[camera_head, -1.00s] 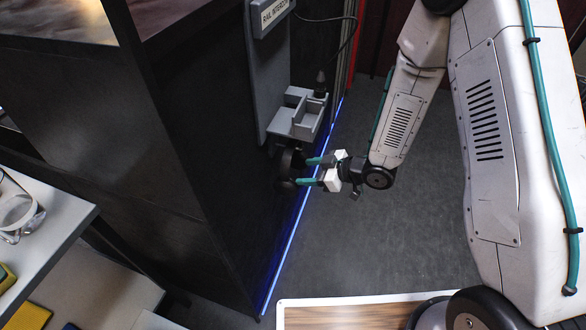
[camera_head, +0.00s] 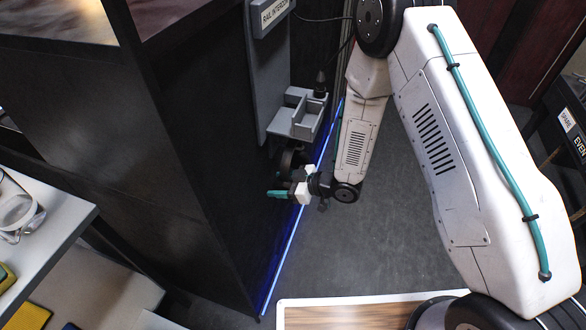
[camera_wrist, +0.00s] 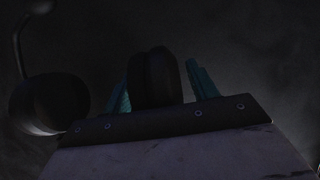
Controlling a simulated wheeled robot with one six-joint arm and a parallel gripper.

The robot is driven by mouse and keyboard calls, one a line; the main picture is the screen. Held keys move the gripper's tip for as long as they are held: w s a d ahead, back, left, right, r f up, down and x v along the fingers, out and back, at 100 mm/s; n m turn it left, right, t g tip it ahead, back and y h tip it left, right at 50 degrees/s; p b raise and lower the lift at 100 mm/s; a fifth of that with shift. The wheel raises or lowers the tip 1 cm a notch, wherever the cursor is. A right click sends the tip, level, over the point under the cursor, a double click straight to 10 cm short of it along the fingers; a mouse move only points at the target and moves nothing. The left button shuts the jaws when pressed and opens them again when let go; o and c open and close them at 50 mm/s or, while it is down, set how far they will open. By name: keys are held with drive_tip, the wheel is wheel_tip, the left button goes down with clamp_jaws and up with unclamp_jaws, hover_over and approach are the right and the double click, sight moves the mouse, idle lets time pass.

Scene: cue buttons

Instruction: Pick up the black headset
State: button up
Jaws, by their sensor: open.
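The black headset (camera_head: 289,157) hangs below a grey bracket on the dark panel, partly hidden behind my gripper in the head view. In the wrist view, one dark ear cup (camera_wrist: 154,78) shows between the two teal fingers, and the other round cup, with a thin boom above it, is at the left. My gripper (camera_head: 276,194) is open at the headset's lower part, and its fingers also show in the wrist view (camera_wrist: 160,80). The fingers stand on either side of the cup. I cannot tell whether they touch it.
The grey bracket with a small open holder (camera_head: 302,118) is just above the headset, with a cable running up. The dark panel (camera_head: 160,170) is close at the left. A white table (camera_head: 45,225) stands at the far left. Dark floor (camera_head: 400,240) lies open to the right.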

drive_tip(key=c, duration=1.2)
drive_tip(key=shift+o, duration=0.2)
drive_tip(key=shift+r, duration=0.1)
